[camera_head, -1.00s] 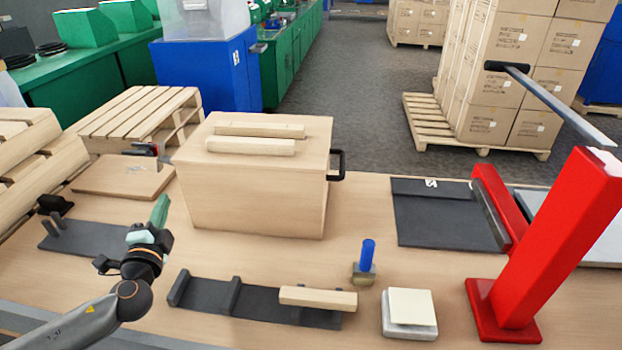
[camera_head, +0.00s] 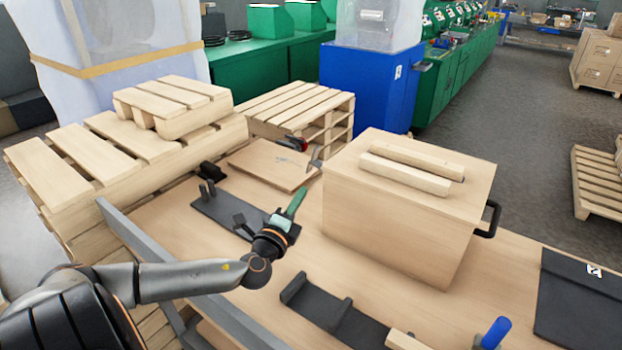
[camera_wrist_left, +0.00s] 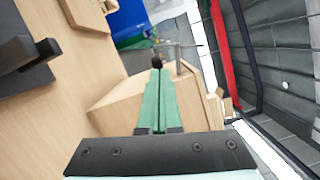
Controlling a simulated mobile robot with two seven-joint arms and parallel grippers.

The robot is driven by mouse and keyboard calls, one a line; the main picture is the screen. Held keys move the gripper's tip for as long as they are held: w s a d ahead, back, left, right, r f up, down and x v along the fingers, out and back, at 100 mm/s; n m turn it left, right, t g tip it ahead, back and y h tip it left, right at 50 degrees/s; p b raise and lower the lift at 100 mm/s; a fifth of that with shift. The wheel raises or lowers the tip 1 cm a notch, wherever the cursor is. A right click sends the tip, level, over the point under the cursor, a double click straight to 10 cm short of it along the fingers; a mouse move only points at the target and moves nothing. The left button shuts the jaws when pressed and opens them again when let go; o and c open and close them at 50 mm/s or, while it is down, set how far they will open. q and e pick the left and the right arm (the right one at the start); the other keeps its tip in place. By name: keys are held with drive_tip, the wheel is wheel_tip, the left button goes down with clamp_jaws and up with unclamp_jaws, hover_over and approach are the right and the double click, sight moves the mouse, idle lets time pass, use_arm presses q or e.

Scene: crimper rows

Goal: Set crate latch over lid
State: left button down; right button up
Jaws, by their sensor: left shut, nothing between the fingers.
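The wooden crate (camera_head: 385,225) stands on the workbench, right of the middle in the head view. Its lid (camera_head: 470,185) lies on top and carries two pale wooden bars (camera_head: 405,173). A black U-shaped part (camera_head: 489,220), which may be the latch, sticks out from the crate's right side. My left gripper (camera_head: 298,198), with green fingers, is left of the crate, apart from it. Its fingers also show in the left wrist view (camera_wrist_left: 157,85), pressed together and empty, with the crate (camera_wrist_left: 120,108) behind them. My right gripper is not in view.
A dark fixture (camera_head: 335,315) lies in front of the crate, with a blue-handled tool (camera_head: 495,332) to its right. Another dark fixture (camera_head: 225,212) and a wooden board (camera_head: 270,165) lie left of the crate. Pallets (camera_head: 90,165) stand beyond the bench's left side.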

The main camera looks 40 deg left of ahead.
sight(320, 165)
use_arm(q)
drive_tip(key=x, duration=0.7)
drive_tip(key=shift+w, duration=0.2)
drive_tip(key=shift+a, duration=0.1)
